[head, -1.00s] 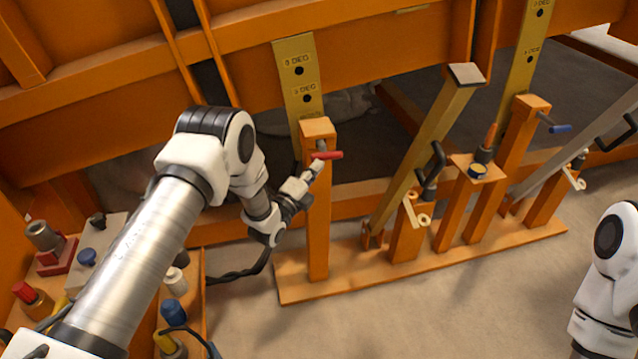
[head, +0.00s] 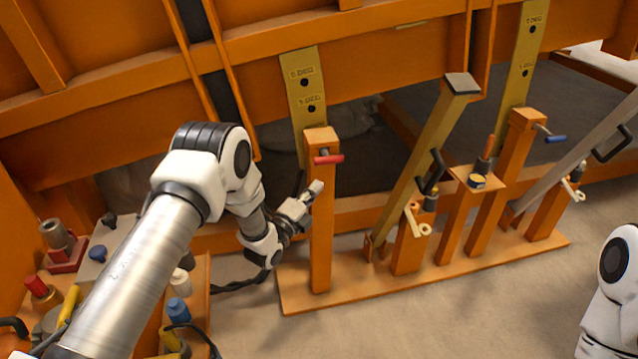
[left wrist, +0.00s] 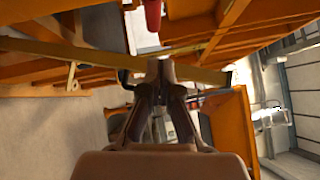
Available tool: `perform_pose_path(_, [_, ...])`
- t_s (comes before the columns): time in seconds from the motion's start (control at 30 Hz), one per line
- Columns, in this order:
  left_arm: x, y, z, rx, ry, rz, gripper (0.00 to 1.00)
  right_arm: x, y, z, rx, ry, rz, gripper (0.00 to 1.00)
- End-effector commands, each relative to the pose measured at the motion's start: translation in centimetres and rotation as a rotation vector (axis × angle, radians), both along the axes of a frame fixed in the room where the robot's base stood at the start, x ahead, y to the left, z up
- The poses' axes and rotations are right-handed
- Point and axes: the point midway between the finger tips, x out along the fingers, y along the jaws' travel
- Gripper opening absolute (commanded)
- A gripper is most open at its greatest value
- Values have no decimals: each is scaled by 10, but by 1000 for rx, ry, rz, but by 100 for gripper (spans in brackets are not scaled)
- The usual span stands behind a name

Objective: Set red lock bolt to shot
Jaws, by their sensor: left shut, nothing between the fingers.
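The red handle also shows at the top edge of the left wrist view (left wrist: 153,14). My left gripper (head: 316,188) is shut and empty, just below and slightly left of the handle, with a gap between them. Its closed fingers (left wrist: 158,75) show in the left wrist view. My right gripper is out of view; only part of that arm shows at the right edge.
A blue-handled bolt (head: 556,139) sits on the right post. A tilted yellow prop (head: 425,155) and a grey prop (head: 580,150) stand between and beside the posts on the orange base plate (head: 420,275). Several fittings crowd the bench at lower left. The floor in front is clear.

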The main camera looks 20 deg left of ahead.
Motion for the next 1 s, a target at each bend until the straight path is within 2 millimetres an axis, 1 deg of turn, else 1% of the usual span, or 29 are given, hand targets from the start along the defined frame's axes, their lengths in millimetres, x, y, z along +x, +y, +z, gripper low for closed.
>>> perform_pose_path(0.03, [-12, 4, -4, -3, 8, 3, 0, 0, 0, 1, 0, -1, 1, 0])
perform_pose_path(0.1, [-27, 6, -6, -2, 7, 2, 0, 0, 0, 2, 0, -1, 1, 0])
perform_pose_path(0.2, [-45, 10, -9, -1, 7, 2, 0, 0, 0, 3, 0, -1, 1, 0])
perform_pose_path(0.3, [-57, 12, -11, -1, 6, 1, 0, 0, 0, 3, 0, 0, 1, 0])
perform_pose_path(0.43, [-63, 13, -12, 0, 5, 1, 0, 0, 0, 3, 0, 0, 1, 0])
perform_pose_path(0.87, [-63, 13, -13, 0, 6, -1, 0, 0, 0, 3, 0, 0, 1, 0])
perform_pose_path(0.93, [-66, 5, -20, 3, 18, -16, 0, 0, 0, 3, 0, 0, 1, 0])
perform_pose_path(0.97, [-70, -1, -25, 3, 35, -25, 0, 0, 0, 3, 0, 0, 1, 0])
perform_pose_path(1.0, [-81, -9, -36, 1, 77, -32, 0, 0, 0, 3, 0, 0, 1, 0])
